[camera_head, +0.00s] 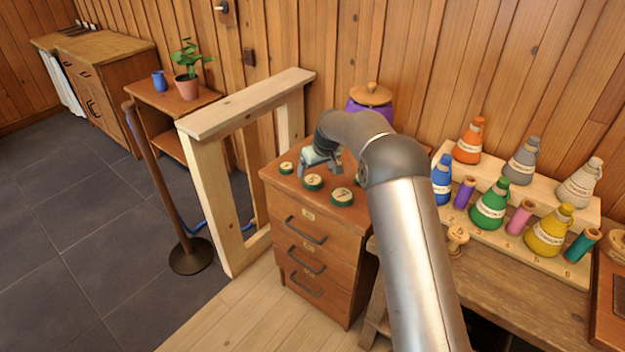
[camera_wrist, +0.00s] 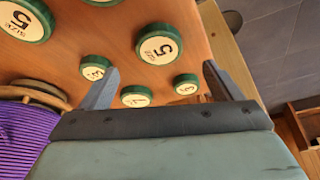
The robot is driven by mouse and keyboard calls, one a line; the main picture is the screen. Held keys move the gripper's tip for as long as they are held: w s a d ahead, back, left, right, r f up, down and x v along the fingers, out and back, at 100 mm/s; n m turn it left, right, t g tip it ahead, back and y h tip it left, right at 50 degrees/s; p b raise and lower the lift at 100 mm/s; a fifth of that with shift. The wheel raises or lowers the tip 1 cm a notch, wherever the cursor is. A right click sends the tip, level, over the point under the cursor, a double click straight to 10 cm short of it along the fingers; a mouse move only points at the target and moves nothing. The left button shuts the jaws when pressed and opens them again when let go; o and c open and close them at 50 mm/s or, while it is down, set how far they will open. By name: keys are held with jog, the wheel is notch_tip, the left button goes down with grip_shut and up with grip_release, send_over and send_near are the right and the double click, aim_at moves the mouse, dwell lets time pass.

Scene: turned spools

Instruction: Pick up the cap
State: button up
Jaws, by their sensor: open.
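Several round caps with green rims and cream numbered tops lie on the wooden drawer cabinet (camera_head: 312,222). In the head view I see a small one (camera_head: 286,168), a middle one (camera_head: 313,182) and a larger one (camera_head: 342,196). I cannot tell which is the task's cap. In the wrist view a large cap marked 5 (camera_wrist: 158,43) and smaller caps (camera_wrist: 135,98) (camera_wrist: 186,84) show between or beside the fingers. My gripper (camera_head: 320,167) is open and empty above the cabinet top; its fingers also show in the wrist view (camera_wrist: 160,68). My arm hides part of the cabinet.
A purple jar with a wooden lid (camera_head: 371,95) stands behind my arm. A wooden frame (camera_head: 215,190) and a post (camera_head: 160,190) stand to the left. Right, a bench holds a stepped rack (camera_head: 480,215) of coloured cone-shaped bottles and spools.

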aim_at(313, 179)
jog(key=shift+p+x, duration=0.7)
jog(key=shift+x, duration=2.3)
jog(key=shift+d, duration=0.1)
jog(key=c, duration=1.1)
